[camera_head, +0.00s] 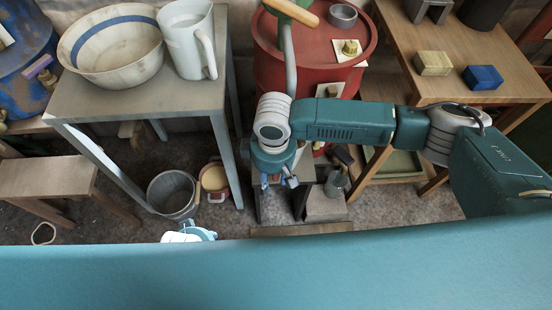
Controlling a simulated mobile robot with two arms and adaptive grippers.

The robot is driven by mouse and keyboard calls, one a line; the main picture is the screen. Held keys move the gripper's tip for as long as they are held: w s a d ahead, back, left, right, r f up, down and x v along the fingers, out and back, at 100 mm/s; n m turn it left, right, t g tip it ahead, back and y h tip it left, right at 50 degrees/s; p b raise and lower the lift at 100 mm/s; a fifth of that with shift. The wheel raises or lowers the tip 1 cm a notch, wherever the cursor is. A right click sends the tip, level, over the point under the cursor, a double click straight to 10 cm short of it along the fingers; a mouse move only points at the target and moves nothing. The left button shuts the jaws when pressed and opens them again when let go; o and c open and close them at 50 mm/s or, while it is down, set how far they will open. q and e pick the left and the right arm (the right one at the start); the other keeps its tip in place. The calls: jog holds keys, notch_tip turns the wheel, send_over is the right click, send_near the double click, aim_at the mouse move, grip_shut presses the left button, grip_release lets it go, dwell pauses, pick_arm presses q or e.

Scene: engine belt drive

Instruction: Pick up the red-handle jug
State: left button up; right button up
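A small vessel (213,179) with a cream inside and red on its outer side stands on the floor beside a grey bucket. It may be the red-handle jug; its handle is not clear at this size. A pale jug (188,42) with a pale handle stands on the grey table. My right gripper (278,182) points down, right of the small vessel and apart from it. Its fingers look spread with nothing between them. A white and teal part of mine shows at the lower edge; I cannot make out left gripper fingers there.
The grey table (140,101) also bears a large bowl (112,47) with a blue band. The grey bucket (173,192) is left of the small vessel. A red drum (318,42) is behind my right arm. A wooden table (462,50) with yellow and blue blocks stands right.

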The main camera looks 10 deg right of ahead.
jog(key=shift+s+a+f, duration=0.1)
jog(key=shift+s+f, duration=0.1)
jog(key=shift+f, duration=0.8)
jog(key=shift+w, duration=0.3)
jog(key=shift+c, duration=0.5)
jog(key=shift+w+d, duration=0.2)
grip_shut()
jog(key=shift+c, duration=0.5)
grip_release()
jog(key=shift+o, duration=1)
pick_arm(q)
jog(key=shift+w+d+r, duration=0.15)
jog(key=shift+w+r, duration=0.15)
jog(key=shift+r, duration=0.5)
pick_arm(e)
jog(key=shift+s, duration=0.1)
jog(key=shift+r, duration=0.1)
